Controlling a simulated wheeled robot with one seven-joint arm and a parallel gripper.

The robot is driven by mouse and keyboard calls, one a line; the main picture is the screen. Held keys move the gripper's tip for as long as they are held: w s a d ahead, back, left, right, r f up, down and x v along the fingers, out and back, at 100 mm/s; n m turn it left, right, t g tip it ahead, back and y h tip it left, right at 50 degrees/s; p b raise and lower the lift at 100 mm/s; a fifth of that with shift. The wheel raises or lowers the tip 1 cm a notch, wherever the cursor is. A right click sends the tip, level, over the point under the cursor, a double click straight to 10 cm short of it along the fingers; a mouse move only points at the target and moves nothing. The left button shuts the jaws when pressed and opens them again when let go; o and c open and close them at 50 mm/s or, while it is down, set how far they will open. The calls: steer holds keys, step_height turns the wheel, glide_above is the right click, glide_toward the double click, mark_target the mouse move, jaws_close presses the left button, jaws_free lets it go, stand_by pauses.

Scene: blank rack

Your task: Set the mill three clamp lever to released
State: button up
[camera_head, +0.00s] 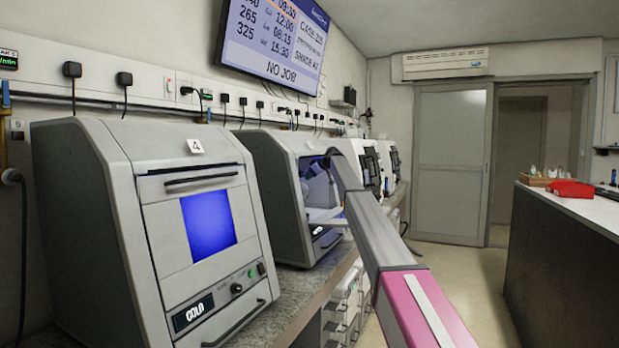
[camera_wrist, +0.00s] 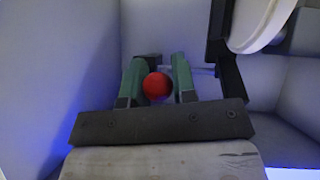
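In the wrist view a red ball knob (camera_wrist: 157,86), likely the end of the clamp lever, sits between the two green fingers of my gripper (camera_wrist: 157,78). The fingers stand about a knob's width apart; whether they press on it is not clear. A thin pale rod runs behind the knob to the right, towards a dark holder (camera_wrist: 228,72) with a white disc (camera_wrist: 262,22). In the head view my arm reaches into the open chamber of the second mill (camera_head: 274,170), whose number I cannot see. The gripper and lever are not clear there.
Pale chamber walls (camera_wrist: 75,70) enclose my gripper closely. More machines (camera_head: 388,165) stand farther along the bench. A dark counter (camera_head: 555,255) is at the right, with open floor between.

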steer(key=shift+o, duration=1)
steer(key=shift+d+r, duration=0.1)
steer(key=shift+s+d+r, duration=0.3)
steer(key=shift+d+r, duration=0.05)
steer(key=shift+d, duration=0.15)
steer(key=s+d, duration=0.5)
steer(key=d, duration=0.5)
steer(key=shift+s+d, duration=0.15)
steer(key=shift+s, duration=0.1)
